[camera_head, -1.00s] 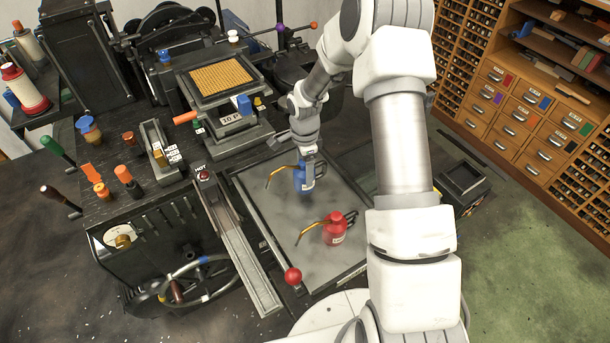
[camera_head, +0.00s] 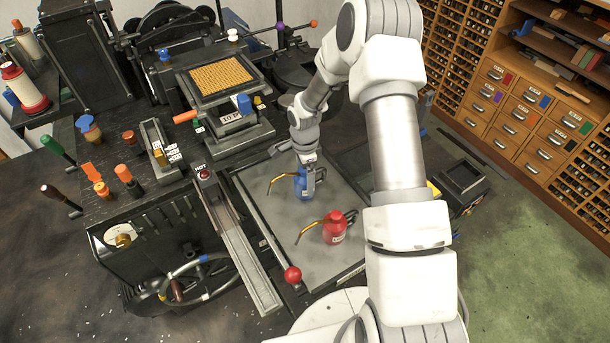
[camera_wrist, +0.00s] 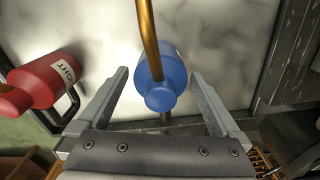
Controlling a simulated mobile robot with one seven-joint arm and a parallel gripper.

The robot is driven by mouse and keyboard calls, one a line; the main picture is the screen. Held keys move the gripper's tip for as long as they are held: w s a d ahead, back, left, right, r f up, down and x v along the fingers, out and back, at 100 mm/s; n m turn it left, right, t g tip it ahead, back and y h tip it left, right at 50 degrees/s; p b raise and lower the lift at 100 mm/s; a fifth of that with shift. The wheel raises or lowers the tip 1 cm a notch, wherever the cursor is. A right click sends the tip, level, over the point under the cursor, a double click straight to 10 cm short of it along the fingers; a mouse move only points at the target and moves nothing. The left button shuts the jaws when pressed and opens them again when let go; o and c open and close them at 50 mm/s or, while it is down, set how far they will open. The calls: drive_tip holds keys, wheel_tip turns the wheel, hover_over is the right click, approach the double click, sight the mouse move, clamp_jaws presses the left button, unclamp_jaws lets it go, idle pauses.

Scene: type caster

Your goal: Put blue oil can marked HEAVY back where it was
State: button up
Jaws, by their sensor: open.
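The blue oil can (camera_head: 304,189) stands upright on the grey slab (camera_head: 270,215), its brass spout pointing left in the head view. No label on it is readable. My gripper (camera_head: 309,170) is right at the can, from above and behind. In the wrist view, my gripper's fingers (camera_wrist: 160,73) are spread, with the blue can (camera_wrist: 165,72) between them and a visible gap on each side. A red oil can (camera_head: 335,232) stands nearer on the same slab; its label in the wrist view (camera_wrist: 45,80) ends in "IGHT".
A metal channel (camera_head: 240,255) marked HOT and a red ball knob (camera_head: 292,274) lie along the slab's left side. The caster with a yellow grid top (camera_head: 221,76) stands behind left. The slab is bare left of the red can. Wooden drawers (camera_head: 525,110) stand at right.

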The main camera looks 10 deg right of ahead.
drive_tip(key=shift+r, duration=0.1)
wheel_tip(320, 180, up, 12)
drive_tip(key=shift+f+b, duration=0.1)
drive_tip(key=shift+b, duration=0.45)
drive_tip(key=s+r+n+t, duration=0.1)
drive_tip(key=s+r+n, duration=0.35)
drive_tip(key=r, duration=0.45)
drive_tip(key=s+r+n+t, duration=0.1)
drive_tip(key=s+r+n, duration=0.2)
drive_tip(key=s+r, duration=0.45)
drive_tip(key=s+r+n+t+b, duration=0.1)
drive_tip(key=s+r+n+t, duration=0.2)
drive_tip(key=s, duration=1.2)
wheel_tip(320, 180, up, 3)
drive_tip(key=n, duration=0.6)
drive_tip(key=shift+a+r+t, duration=0.15)
drive_tip(key=shift+t, duration=0.15)
drive_tip(key=shift+n, duration=0.25)
